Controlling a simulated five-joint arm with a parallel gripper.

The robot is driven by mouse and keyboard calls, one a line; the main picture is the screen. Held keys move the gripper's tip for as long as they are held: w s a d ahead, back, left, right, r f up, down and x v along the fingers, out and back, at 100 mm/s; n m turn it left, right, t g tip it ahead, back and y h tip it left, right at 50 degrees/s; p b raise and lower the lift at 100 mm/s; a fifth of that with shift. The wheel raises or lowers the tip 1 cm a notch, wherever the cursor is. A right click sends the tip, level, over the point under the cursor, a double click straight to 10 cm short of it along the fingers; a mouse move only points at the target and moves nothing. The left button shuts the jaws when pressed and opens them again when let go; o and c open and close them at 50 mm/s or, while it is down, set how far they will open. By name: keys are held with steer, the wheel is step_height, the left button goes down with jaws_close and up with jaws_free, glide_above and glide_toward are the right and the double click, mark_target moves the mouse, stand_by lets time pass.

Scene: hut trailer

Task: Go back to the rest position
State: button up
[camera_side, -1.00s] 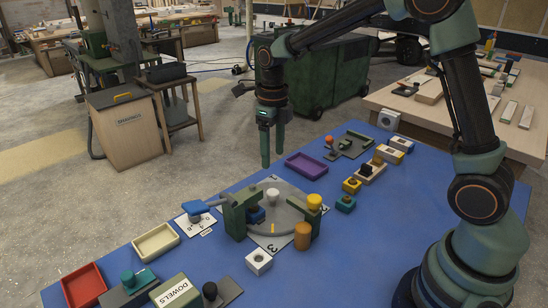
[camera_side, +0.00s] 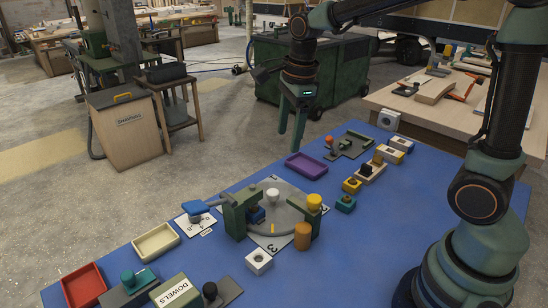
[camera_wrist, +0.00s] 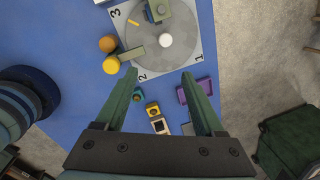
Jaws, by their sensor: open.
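My gripper (camera_side: 292,136) is open and empty. In the side view it hangs in the air with its fingers pointing down, above and behind the purple tray (camera_side: 306,166). In the wrist view the two fingers of my gripper (camera_wrist: 165,88) are spread apart with nothing between their tips. The blue work table (camera_side: 400,215) lies below. A grey round turntable (camera_side: 287,229) with a white knob (camera_side: 272,195) stands on it, and it also shows at the top of the wrist view (camera_wrist: 193,22).
A red tray (camera_side: 84,287) and a cream tray (camera_side: 156,243) lie at left. Small blocks line the right. A green cabinet (camera_side: 345,70) stands behind.

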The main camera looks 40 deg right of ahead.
steer(key=s+r+n+t, duration=0.2)
steer(key=s+n, duration=0.9)
steer(key=n, duration=1.1)
steer(key=shift+d+r+t, duration=0.3)
steer(key=shift+r+t, duration=0.1)
steer(key=shift+t, duration=0.5)
